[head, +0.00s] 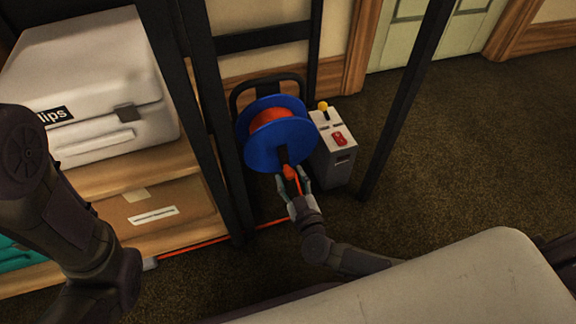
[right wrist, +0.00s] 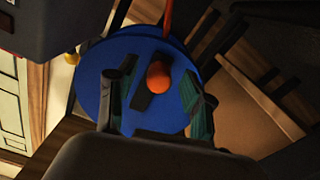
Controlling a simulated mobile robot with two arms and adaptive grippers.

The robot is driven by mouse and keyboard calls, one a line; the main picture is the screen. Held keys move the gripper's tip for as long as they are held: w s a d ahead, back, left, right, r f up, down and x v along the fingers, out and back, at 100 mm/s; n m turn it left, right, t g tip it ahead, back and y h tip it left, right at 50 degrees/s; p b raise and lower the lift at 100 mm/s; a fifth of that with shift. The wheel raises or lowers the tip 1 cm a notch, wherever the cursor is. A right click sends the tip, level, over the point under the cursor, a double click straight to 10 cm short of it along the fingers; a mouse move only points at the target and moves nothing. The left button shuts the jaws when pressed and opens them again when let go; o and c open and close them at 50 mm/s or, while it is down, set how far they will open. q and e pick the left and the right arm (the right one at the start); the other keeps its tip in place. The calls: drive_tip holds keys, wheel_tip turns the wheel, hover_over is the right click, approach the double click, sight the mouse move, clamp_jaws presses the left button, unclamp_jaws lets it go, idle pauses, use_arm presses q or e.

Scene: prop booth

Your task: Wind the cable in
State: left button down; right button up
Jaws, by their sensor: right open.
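A blue cable reel (head: 262,150) with orange cable (head: 268,118) wound on it stands on the floor in a black frame. Its dark crank ends in an orange knob (head: 289,172), low on the reel's near face. My right gripper (head: 294,186) is open at the knob. In the right wrist view the orange knob (right wrist: 158,76) shows between the two spread fingers (right wrist: 158,105), in front of the blue disc (right wrist: 140,48). Loose orange cable (head: 205,244) lies along the floor to the left, near a pale end piece (head: 149,264). My left gripper is not in view.
A grey box (head: 334,160) with a red switch and a yellow-knobbed lever stands just right of the reel. Black posts (head: 405,100) rise on both sides. A shelf at left holds a white case (head: 90,85) and a cardboard box (head: 150,212). Carpet at right is clear.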

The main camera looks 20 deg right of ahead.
drive_tip(key=shift+w, duration=0.55)
clamp_jaws()
